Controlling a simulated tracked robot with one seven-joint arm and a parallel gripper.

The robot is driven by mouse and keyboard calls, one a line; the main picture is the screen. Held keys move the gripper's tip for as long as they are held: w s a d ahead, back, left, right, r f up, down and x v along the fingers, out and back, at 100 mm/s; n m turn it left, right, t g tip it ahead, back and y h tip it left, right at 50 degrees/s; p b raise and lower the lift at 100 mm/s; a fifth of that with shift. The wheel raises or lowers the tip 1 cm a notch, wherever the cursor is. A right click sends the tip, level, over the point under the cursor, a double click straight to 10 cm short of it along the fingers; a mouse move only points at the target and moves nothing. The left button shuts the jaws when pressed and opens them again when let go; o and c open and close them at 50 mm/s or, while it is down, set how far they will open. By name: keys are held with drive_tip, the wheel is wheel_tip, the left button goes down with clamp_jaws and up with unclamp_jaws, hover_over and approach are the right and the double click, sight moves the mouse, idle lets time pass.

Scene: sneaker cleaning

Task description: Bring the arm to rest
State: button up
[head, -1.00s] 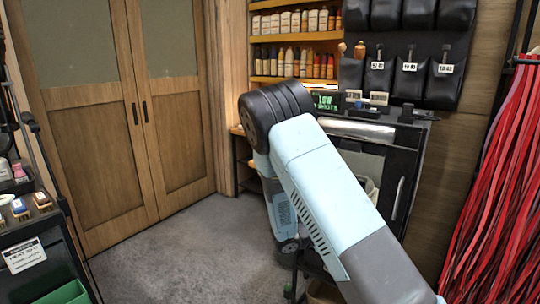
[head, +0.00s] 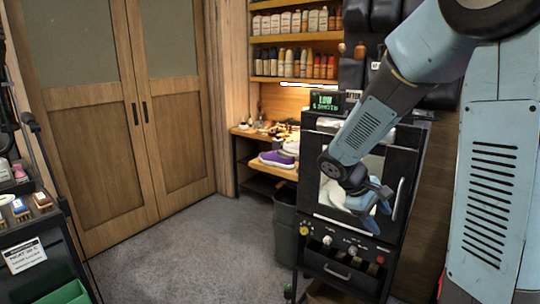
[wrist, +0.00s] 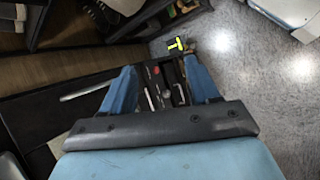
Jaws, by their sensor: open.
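My gripper (head: 374,207) hangs at the end of my blue arm, in front of the black cabinet (head: 312,239) in the head view. In the wrist view my gripper (wrist: 163,84) points downward, with its two blue fingers spread apart. Nothing is between the fingers; the cabinet's front controls show below and beyond them. My arm comes in from the upper right of the head view and bends down toward the cabinet. A white shape shows behind the gripper in the cabinet's window, partly hidden.
A dark bin (head: 285,240) stands left of the cabinet. A wooden bench behind holds a purple shoe (head: 277,159). Bottles fill the shelves (head: 293,39) above. A black cart (head: 30,240) stands at the left edge. The grey floor (head: 190,250) before the wooden doors is clear.

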drive_tip(key=s+a+r+m+t+y, duration=0.2)
drive_tip(key=s+r+m+y, duration=0.1)
drive_tip(key=s+r, duration=0.4)
drive_tip(key=s+a+r+m+t+y, duration=0.3)
drive_tip(key=s+r, duration=0.4)
drive_tip(key=s, duration=0.4)
drive_tip(key=shift+m+y, duration=0.6)
drive_tip(key=shift+m, duration=0.1)
